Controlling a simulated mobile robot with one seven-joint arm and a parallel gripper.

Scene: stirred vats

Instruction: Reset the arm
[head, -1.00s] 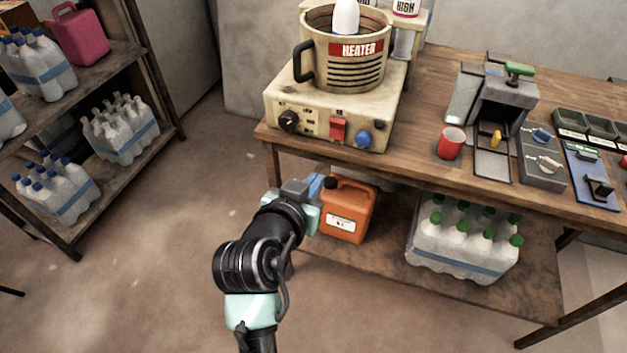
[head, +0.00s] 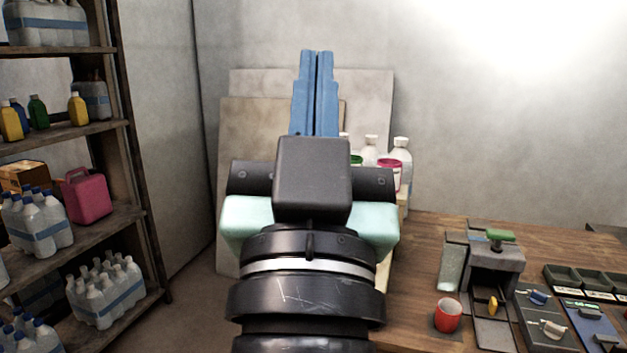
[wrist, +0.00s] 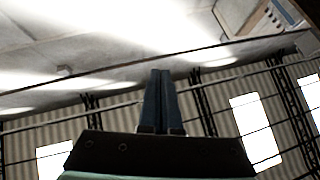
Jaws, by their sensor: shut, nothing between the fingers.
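My gripper (head: 317,54) stands upright in the middle of the head view, close to the camera, with its blue fingers pointing up. The fingers are together and hold nothing. In the wrist view my gripper (wrist: 161,75) also shows its two dark blue fingers pressed together, with the upper wall, windows and ceiling behind them. My arm hides the left end of the workbench (head: 432,232) and whatever stands there.
A shelf rack (head: 140,150) with bottles and a pink canister (head: 87,196) stands on the left. On the bench are a red cup (head: 448,314), a grey device with a green handle (head: 495,262) and black bins (head: 590,281). Several white bottles (head: 401,152) stand behind my gripper.

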